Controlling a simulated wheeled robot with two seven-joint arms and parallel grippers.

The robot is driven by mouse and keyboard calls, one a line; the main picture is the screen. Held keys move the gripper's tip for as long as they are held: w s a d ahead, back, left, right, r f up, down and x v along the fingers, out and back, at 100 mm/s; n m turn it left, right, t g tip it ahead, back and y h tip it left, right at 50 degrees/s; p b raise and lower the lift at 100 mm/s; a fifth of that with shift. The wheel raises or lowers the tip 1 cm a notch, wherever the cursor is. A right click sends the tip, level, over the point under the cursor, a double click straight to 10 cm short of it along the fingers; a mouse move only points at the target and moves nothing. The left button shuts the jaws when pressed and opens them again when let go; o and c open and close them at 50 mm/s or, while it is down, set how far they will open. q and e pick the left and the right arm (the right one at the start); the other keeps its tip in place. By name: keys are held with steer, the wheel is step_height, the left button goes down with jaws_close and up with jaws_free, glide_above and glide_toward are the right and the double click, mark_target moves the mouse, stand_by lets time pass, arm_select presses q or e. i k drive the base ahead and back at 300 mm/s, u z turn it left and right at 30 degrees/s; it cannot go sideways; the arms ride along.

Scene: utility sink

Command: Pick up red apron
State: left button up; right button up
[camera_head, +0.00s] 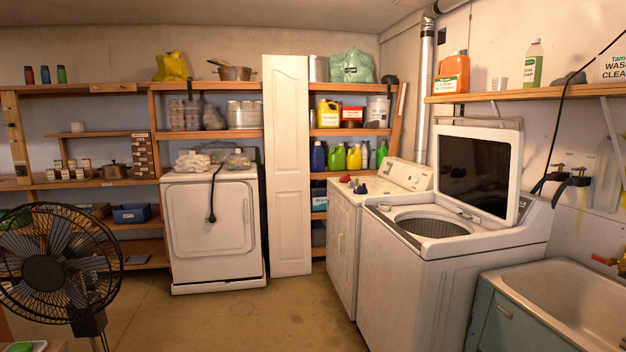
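I cannot make out a red apron anywhere in the head view. The red things I see are small: a red box (353,113) on the back shelf, a small red item (345,179) on the white cabinet-like machine, and a red tap handle (605,260) at the right edge. Neither of my grippers is in view.
A black fan (55,265) stands at the left front. A white dryer (213,230), an open-lidded washer (440,250) and a sink (570,295) line the back and right. Shelves (95,185) hold many goods. The middle floor (240,315) is clear.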

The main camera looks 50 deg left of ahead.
mark_target(343, 179)
steer(key=u, duration=1.95)
steer(key=i, duration=6.2)
steer(key=z, duration=1.7)
steer(key=i, duration=0.7)
steer(key=z, duration=0.15)
